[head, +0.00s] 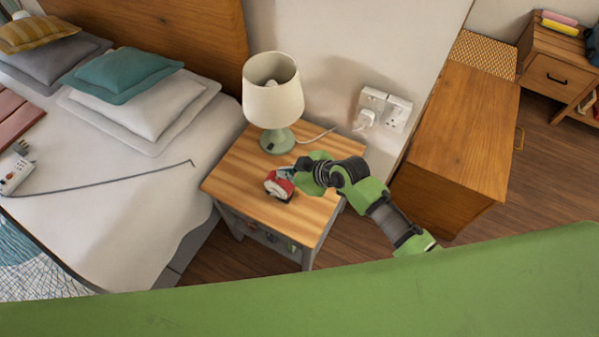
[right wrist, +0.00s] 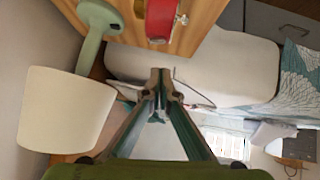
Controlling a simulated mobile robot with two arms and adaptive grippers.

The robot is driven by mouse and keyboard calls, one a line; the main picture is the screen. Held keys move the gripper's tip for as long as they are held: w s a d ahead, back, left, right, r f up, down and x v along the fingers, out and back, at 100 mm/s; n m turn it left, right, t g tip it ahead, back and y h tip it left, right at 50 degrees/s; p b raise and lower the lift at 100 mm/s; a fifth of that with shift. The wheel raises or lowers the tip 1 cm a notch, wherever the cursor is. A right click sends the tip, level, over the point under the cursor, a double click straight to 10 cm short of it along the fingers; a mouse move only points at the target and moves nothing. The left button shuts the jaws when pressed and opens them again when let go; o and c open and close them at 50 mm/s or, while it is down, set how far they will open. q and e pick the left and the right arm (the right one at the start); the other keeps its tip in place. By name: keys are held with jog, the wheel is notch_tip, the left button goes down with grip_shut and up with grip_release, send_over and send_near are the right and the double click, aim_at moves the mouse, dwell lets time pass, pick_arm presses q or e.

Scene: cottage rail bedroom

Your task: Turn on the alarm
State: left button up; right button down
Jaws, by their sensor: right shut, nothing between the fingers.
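The alarm clock (head: 277,188) is red with a pale face and stands on the wooden nightstand (head: 240,180). It also shows at the top edge of the right wrist view (right wrist: 160,20), partly cut off. My right gripper (head: 291,173) reaches in from the right, right by the clock's upper side in the head view. In the right wrist view its fingertips (right wrist: 160,76) are together with nothing between them, and the clock appears beyond them. I cannot tell whether the fingertips touch the clock. My left gripper is not in view.
A lamp (head: 273,98) with a green base stands behind the clock on the nightstand. A wall socket (head: 382,110) with a plug is behind. The bed (head: 130,200) lies to the left, a wooden cabinet (head: 462,130) to the right. The nightstand's front part is clear.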

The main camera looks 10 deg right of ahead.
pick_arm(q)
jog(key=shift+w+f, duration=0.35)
pick_arm(e)
jog(key=v, duration=0.7)
jog(key=shift+s+a, duration=0.15)
jog(key=shift+s, duration=0.15)
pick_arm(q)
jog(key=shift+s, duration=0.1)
